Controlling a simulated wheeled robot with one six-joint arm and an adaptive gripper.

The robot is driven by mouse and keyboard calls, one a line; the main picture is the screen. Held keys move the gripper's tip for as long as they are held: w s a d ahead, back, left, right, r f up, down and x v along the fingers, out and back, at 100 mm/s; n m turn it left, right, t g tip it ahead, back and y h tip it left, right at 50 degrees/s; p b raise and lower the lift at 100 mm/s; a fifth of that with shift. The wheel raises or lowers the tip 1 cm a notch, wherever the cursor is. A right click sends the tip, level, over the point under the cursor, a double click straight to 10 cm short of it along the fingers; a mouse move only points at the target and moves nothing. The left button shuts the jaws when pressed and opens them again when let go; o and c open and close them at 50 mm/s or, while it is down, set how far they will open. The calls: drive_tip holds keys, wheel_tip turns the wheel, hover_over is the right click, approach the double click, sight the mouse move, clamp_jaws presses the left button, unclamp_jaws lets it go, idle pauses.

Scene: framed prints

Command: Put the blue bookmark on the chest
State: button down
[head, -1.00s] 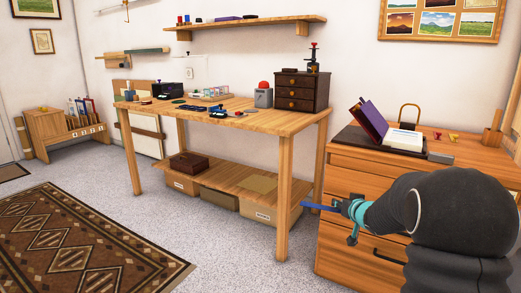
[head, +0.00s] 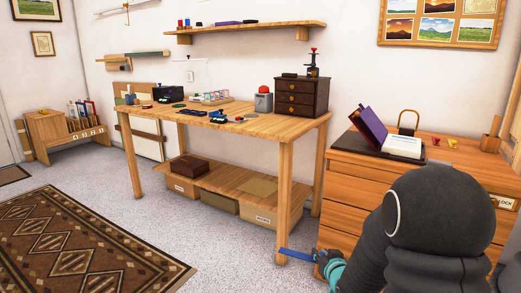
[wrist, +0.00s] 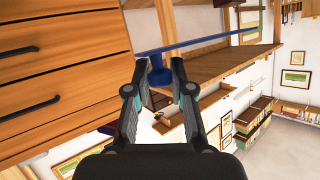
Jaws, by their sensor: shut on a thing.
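The blue bookmark (head: 298,253) is a thin flat strip. It sticks out to the left of my gripper (head: 322,260) in the head view, low in front of the workbench leg. In the wrist view my gripper (wrist: 160,78) is shut on the blue bookmark (wrist: 202,42), which extends to the right. A large orange-wood chest of drawers (head: 345,186) stands at the right, partly hidden by my arm. It also shows at the left of the wrist view (wrist: 60,65). A small dark-brown chest with drawers (head: 302,97) stands on the workbench.
The workbench (head: 262,125) carries several small items, and boxes sit on its low shelf (head: 225,183). The floor left of the workbench is clear beside a patterned rug (head: 85,245).

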wheel_tip(320, 180, down, 13)
drive_tip(key=a+m+h, duration=0.1)
drive_tip(key=a+h, duration=0.1)
drive_tip(key=a, duration=0.1)
drive_tip(key=v, duration=0.6)
drive_tip(key=shift+w+d+r, duration=0.1)
drive_tip(key=shift+r, duration=0.05)
